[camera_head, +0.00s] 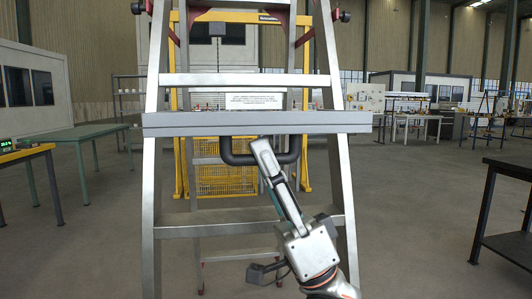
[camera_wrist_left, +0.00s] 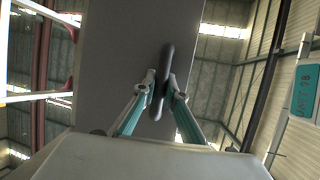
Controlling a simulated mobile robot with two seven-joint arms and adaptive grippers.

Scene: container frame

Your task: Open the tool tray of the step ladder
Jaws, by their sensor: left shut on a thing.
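The silver step ladder (camera_head: 151,200) stands upright in front of me in the head view. A dark U-shaped handle (camera_head: 230,156) hangs below the tray front. My left gripper (camera_head: 263,149) reaches up from the lower right and is shut on the handle. In the left wrist view the two fingers (camera_wrist_left: 161,91) close around the dark handle (camera_wrist_left: 166,62), in front of a flat grey panel (camera_wrist_left: 125,40). My right gripper is out of view.
A green table (camera_head: 85,132) stands at the left and a dark workbench (camera_head: 505,200) at the right. A yellow frame with mesh (camera_head: 225,181) stands behind the ladder. The floor beside the ladder is clear on both sides.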

